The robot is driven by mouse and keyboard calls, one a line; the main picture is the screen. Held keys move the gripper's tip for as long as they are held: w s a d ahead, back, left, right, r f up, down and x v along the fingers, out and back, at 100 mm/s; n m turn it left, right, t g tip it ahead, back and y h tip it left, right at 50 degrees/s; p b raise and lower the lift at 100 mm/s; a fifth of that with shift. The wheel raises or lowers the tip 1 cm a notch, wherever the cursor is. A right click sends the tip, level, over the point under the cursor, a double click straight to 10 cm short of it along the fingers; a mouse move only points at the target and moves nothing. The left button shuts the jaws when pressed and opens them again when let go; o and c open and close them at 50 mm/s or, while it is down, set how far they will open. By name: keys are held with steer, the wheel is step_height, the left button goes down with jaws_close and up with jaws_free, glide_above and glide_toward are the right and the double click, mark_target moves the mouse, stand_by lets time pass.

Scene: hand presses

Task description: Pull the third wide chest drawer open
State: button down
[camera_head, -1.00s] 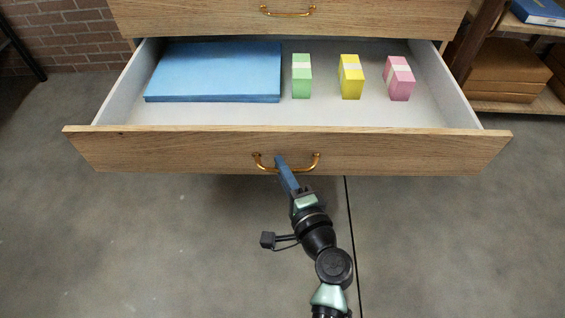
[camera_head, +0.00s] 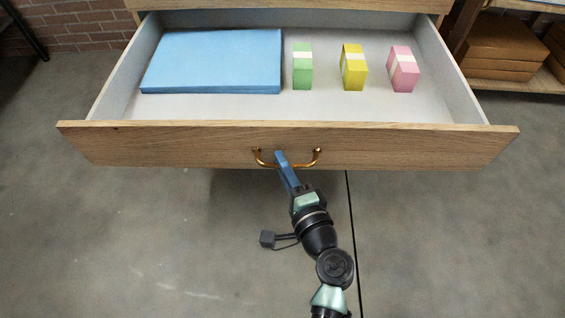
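A wide wooden drawer (camera_head: 200,145) stands far out of the chest, its inside open to view. Its brass handle (camera_head: 309,162) is at the middle of the front. My gripper (camera_head: 281,158) is at the left part of the handle, its blue fingers over the bar. The fingers look closed around the bar, though their far side is hidden. Inside the drawer lie a blue stack of sheets (camera_head: 213,62) on the left and green (camera_head: 303,70), yellow (camera_head: 353,70) and pink (camera_head: 403,70) banded bundles on the right. Which drawer it is in the chest cannot be told.
The lower edge of the drawer above (camera_head: 290,4) shows at the top. A wooden shelf (camera_head: 515,84) with brown boxes (camera_head: 503,45) stands at the right. A brick wall (camera_head: 80,35) is at the back left. The grey floor (camera_head: 120,240) in front is clear.

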steer(key=c, duration=0.9)
jaws_free()
steer(key=shift+s, duration=0.1)
steer(key=p+v, duration=0.3)
steer(key=v, duration=1)
steer(key=shift+p, duration=0.35)
